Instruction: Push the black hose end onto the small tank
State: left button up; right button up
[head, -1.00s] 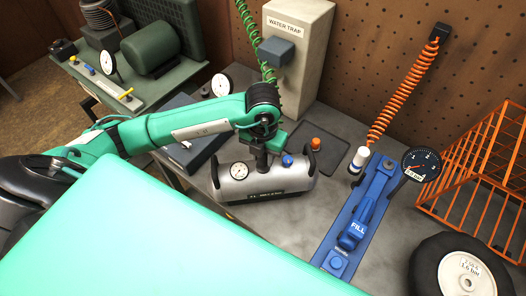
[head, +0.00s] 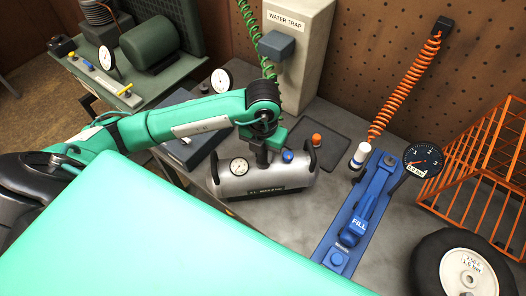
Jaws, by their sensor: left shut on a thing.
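The small tank (head: 265,182) is a silver cylinder lying on the grey bench, with black end handles, a round white gauge and a blue knob on top. My left gripper (head: 262,160) points down at the top middle of the tank, between the gauge and the blue knob. It is shut on the black hose end, which is mostly hidden by the fingers. I cannot tell whether the hose end touches the tank's fitting. A green coiled hose (head: 268,48) hangs down behind my left wrist. My right gripper is not in view.
A grey water trap box (head: 300,60) stands behind the tank. Right of the tank are a blue fill station (head: 350,225), an orange coiled hose (head: 405,85), an orange wire rack (head: 485,165) and a wheel (head: 465,268).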

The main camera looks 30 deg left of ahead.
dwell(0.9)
pick_arm(q)
jog(key=shift+f+b, duration=0.6)
jog(key=shift+b, duration=0.2)
jog(key=o, duration=0.8)
jog(key=shift+r, duration=0.1)
jog(key=shift+r+p, duration=1.65)
jog(key=shift+r, duration=0.95)
jog(key=shift+r+p, duration=1.15)
jog(key=shift+r, duration=0.85)
jog(key=shift+r+p, duration=0.45)
jog(key=shift+r, duration=0.45)
